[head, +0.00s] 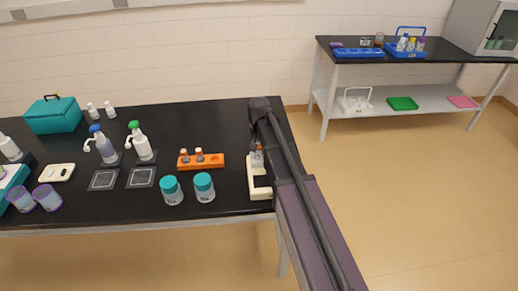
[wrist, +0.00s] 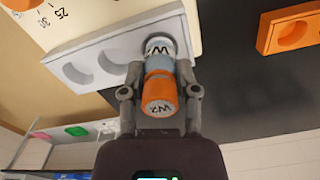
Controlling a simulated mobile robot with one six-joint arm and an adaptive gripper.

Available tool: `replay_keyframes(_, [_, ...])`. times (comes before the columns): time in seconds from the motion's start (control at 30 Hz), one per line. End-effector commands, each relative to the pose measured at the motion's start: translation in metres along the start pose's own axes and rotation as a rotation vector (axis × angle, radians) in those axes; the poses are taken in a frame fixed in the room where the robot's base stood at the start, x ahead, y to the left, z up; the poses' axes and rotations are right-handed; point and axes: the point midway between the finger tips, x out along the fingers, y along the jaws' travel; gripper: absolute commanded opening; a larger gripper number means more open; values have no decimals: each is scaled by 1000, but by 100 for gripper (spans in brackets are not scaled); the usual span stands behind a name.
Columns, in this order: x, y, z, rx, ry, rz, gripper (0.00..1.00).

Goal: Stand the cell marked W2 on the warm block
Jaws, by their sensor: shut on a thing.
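The cell marked W2 (wrist: 158,92) has a clear body and an orange cap. My gripper (wrist: 160,85) is shut on it, one finger on each side. In the wrist view its far end is at the end of a pale grey strip with round wells (wrist: 92,66) on the warm block; two other wells show empty. I cannot tell whether the cell is seated in the well or just above it. In the head view the cream warm block (head: 260,190) is at the bench's right end, with the cell's orange cap (head: 259,148) over its far part, beside my arm.
An orange rack (head: 213,161) left of the warm block holds two orange-capped cells and has an empty hole. Two teal-lidded jars (head: 204,188) stand in front of it. Pump bottles (head: 141,145) and dark square pads (head: 141,177) are further left. Bare bench lies behind the rack.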

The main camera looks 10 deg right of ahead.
Motion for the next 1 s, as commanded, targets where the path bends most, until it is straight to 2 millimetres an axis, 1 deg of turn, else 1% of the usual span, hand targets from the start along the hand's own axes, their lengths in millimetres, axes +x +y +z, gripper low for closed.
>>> replay_keyframes(0.33, [2, 0, 0, 0, 0, 0, 10])
replay_keyframes(0.73, [14, 0, 0, 0, 0, 0, 10])
replay_keyframes(1.0, [15, 0, 0, 0, 0, 0, 10])
